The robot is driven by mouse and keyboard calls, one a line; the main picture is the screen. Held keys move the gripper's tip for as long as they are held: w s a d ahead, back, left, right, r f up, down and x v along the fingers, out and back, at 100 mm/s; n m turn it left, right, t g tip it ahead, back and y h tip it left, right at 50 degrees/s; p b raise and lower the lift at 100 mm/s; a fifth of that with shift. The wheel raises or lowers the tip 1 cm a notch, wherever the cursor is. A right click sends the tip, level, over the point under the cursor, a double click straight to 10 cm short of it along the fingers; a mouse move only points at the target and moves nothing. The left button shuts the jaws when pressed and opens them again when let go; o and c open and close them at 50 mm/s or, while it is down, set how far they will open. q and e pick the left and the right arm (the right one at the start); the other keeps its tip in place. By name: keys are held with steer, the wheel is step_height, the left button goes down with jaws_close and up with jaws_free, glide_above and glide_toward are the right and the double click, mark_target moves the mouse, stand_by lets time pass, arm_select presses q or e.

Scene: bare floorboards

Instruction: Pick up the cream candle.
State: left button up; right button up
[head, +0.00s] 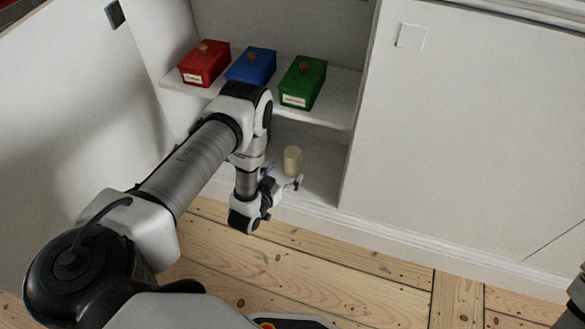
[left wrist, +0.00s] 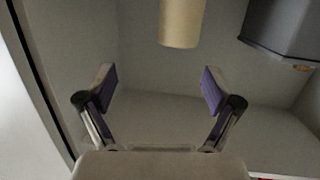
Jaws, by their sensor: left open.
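The cream candle (head: 292,160) is a short upright cylinder on the lower shelf of the open cupboard in the head view. My left gripper (head: 283,178) is just in front of it and low, partly covered by its own wrist. In the left wrist view the candle (left wrist: 180,22) hangs at the top edge, partly cut off, beyond the fingertips and a little right of the middle. My right gripper is not in view.
On the shelf above (head: 342,108) stand a red box (head: 204,66), a blue box (head: 252,66) and a green box (head: 303,82). A dark grey object (left wrist: 285,28) is beside the candle in the left wrist view. White cupboard walls (head: 450,130) flank the opening.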

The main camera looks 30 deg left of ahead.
mark_target(293, 151)
arm_select(q)
steer(key=f, duration=0.1)
steer(key=w+a+f+t+b, duration=0.1)
steer(key=f, duration=0.1)
steer(key=shift+w+a+f+b, duration=0.15)
steer(key=shift+w+a+b, duration=0.1)
steer(key=shift+w+b, duration=0.1)
steer(key=shift+w+a+t+y+b, duration=0.15)
steer(key=shift+a+t+y+b, duration=0.2)
steer(key=shift+t, duration=0.25)
steer(key=w+b, duration=0.1)
steer(key=w, duration=0.1)
steer(key=w+b, duration=0.1)
steer(key=w, duration=0.1)
steer(key=w+a+r+b, duration=0.1)
steer(key=w+b, duration=0.1)
steer(key=w, duration=0.1)
steer(key=shift+a, duration=0.1)
steer(key=shift+w+r, duration=0.1)
steer(key=shift+w, duration=0.25)
steer(key=shift+r, duration=0.15)
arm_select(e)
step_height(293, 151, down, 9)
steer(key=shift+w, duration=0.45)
arm_select(q)
jaws_close()
